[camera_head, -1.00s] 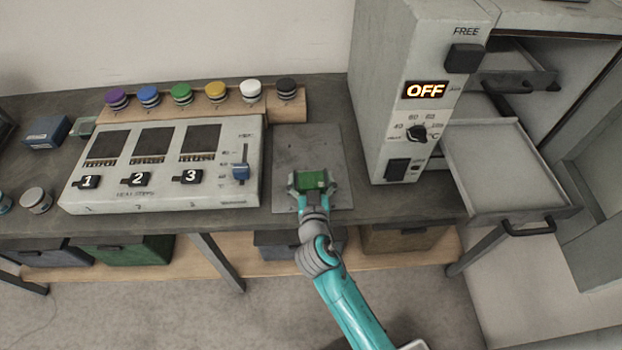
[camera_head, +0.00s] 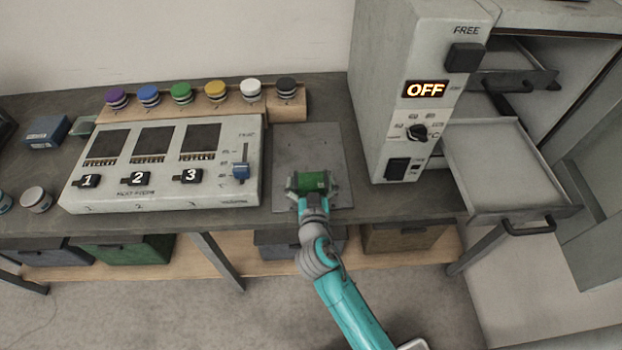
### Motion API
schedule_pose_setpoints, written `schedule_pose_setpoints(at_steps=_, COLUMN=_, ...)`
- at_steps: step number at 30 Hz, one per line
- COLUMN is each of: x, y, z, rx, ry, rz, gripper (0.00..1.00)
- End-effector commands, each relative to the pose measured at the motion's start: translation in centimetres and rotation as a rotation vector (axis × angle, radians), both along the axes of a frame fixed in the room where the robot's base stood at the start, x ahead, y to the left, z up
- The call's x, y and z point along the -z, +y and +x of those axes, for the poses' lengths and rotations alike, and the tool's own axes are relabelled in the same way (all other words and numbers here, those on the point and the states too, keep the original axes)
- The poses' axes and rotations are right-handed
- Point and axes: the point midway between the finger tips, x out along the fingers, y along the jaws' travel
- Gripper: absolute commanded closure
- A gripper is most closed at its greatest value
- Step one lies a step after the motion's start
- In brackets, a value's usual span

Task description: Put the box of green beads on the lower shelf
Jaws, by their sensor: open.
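A small green box (camera_head: 312,180) is on the grey plate (camera_head: 310,150) on the bench; single beads cannot be made out. My gripper (camera_head: 313,184) is open, with its fingers on either side of the green box. Whether the fingers touch it cannot be told. On the right, the lower shelf (camera_head: 510,170) is a grey tray with a dark handle, pulled out of the open cabinet. The upper shelf (camera_head: 525,78) sits above it, further in.
The cabinet's control panel (camera_head: 415,100) reads OFF and stands between my gripper and the trays. A numbered console (camera_head: 160,165) is on the left, with several coloured-lid jars behind it on a wooden rack (camera_head: 215,103). Bins, including a green one (camera_head: 125,252), sit under the bench.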

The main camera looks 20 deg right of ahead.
Motion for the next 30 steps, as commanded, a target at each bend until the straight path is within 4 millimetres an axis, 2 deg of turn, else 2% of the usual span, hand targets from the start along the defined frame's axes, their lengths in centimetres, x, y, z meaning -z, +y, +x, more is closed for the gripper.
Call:
schedule_pose_setpoints(at_steps=15, x=-1.4, y=3.0, z=-9.0, rx=-0.004, ry=0.001, rz=-0.001, gripper=0.0)
schedule_pose_setpoints(at_steps=21, x=-1.6, y=3.4, z=-10.5, rx=-0.001, ry=0.001, rz=0.0, gripper=0.0)
schedule_pose_setpoints(at_steps=30, x=-1.7, y=3.5, z=-10.8, rx=0.0, ry=0.001, rz=-0.001, gripper=0.0)
